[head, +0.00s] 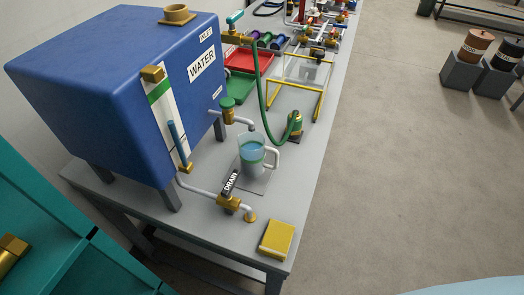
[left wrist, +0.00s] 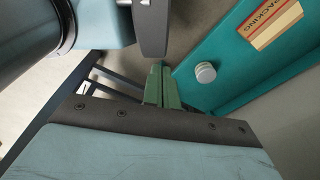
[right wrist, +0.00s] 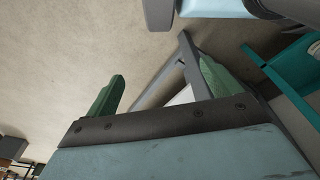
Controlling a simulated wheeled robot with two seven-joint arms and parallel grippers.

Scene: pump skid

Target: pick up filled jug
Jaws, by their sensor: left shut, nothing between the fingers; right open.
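Neither gripper shows in the head view. My left gripper (left wrist: 160,85) is shut and empty in the left wrist view, close to a teal cabinet. My right gripper (right wrist: 160,85) is open and empty in the right wrist view, above the floor. The jug shows in neither wrist view.
A blue water tank (head: 120,90) stands behind and left of the jug. A drain valve (head: 229,202) and a yellow pad (head: 277,239) are nearer the bench's front. A brass-green fitting (head: 295,125) with a green hose stands right of the jug. A teal cabinet (head: 75,235) is lower left.

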